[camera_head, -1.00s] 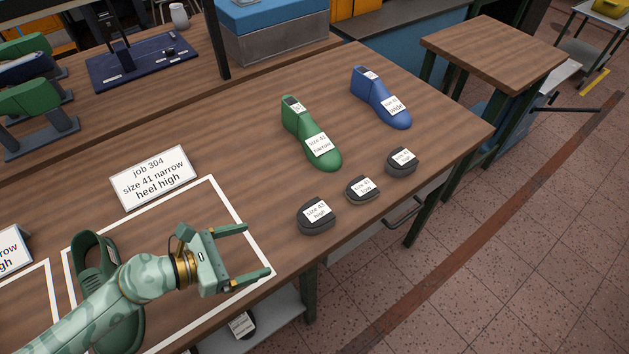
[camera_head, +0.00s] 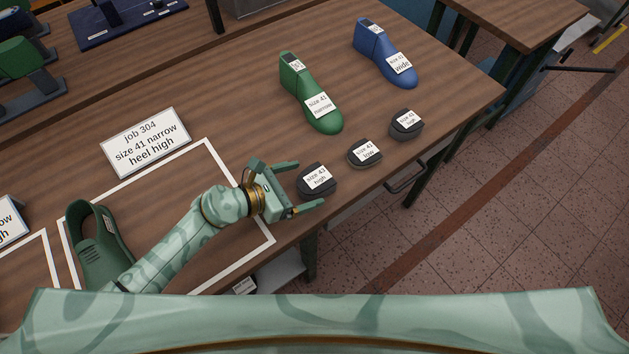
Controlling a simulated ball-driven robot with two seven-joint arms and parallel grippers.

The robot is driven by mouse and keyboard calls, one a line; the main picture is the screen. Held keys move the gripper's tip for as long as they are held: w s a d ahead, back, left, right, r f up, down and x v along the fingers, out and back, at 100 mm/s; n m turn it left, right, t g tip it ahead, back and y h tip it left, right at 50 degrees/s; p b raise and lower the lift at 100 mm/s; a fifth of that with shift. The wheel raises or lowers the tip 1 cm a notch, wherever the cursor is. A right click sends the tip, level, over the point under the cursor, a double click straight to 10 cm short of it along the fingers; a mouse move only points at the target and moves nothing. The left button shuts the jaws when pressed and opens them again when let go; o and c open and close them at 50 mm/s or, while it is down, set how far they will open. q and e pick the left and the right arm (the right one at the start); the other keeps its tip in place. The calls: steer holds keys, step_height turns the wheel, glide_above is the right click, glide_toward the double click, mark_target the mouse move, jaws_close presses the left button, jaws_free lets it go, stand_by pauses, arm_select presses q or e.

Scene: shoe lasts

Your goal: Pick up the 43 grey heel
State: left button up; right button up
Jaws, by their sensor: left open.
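The 43 heel (camera_head: 330,190) is a small dark grey block on the wooden table, with a white label reading "size 43 high". My left gripper (camera_head: 311,184) comes in from the left and is open. Its two fingers point right, one along the heel's upper left side and one along its lower side. Whether the fingers touch the heel I cannot tell. My right gripper is not in view.
Two other grey heels (camera_head: 365,163) (camera_head: 407,134) sit up and to the right. A green last (camera_head: 295,84) and a blue last (camera_head: 371,41) stand behind. A job 304 sign (camera_head: 146,142) and a dark green shoe-like piece (camera_head: 100,260) are at left. The table's front edge is close to the heel.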

mark_target(313, 183)
arm_select(q)
steer(key=x, duration=0.3)
steer(key=shift+d+f, duration=0.15)
steer(key=shift+d, duration=0.15)
steer(key=c, duration=1.1)
